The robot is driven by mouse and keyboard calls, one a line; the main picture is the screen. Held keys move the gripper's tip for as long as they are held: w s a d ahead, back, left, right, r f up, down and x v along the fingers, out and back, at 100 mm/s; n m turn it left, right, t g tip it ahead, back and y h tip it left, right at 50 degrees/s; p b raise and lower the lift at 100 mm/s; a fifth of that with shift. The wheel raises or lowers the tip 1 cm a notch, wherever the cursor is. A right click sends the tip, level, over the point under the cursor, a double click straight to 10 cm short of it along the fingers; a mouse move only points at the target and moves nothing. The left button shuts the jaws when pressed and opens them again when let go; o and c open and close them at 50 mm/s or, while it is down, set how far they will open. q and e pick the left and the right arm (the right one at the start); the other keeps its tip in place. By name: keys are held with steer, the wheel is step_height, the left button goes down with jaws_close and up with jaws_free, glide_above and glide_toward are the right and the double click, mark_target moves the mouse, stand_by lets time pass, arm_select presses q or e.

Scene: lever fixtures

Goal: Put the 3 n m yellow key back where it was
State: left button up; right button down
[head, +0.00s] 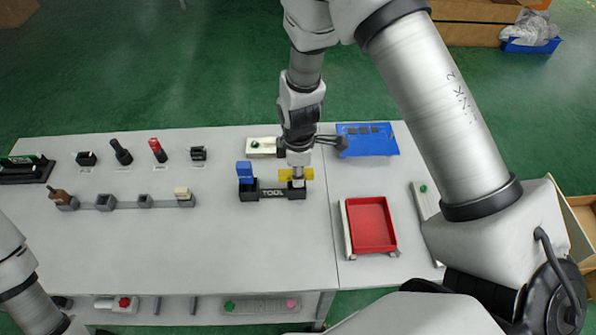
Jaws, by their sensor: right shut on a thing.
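The yellow key (284,175) is at the right end of the black holder marked TOOL (272,193). My right gripper (298,178) points down and is shut on the yellow key, right over the holder's right slot. The gripper covers the middle of the key, so I cannot tell whether its lower end sits in the slot. A blue key (245,171) stands upright in the holder's left slot. A link of my left arm shows at the lower left; my left gripper is not in view.
A blue board (367,139) lies behind to the right, and a red tray (371,225) lies to the right. Several small tools and grey holders (105,203) stand on the left. The table (220,240) is clear in front of the TOOL holder.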

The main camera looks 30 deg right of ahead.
steer(key=shift+f, duration=0.1)
steer(key=c, duration=1.4)
jaws_free()
steer(key=shift+f, duration=0.1)
steer(key=shift+c, duration=0.2)
steer(key=o, duration=0.4)
steer(key=shift+r, duration=0.65)
step_height(320, 180, up, 11)
steer(key=b, duration=0.2)
steer(key=shift+r, duration=0.1)
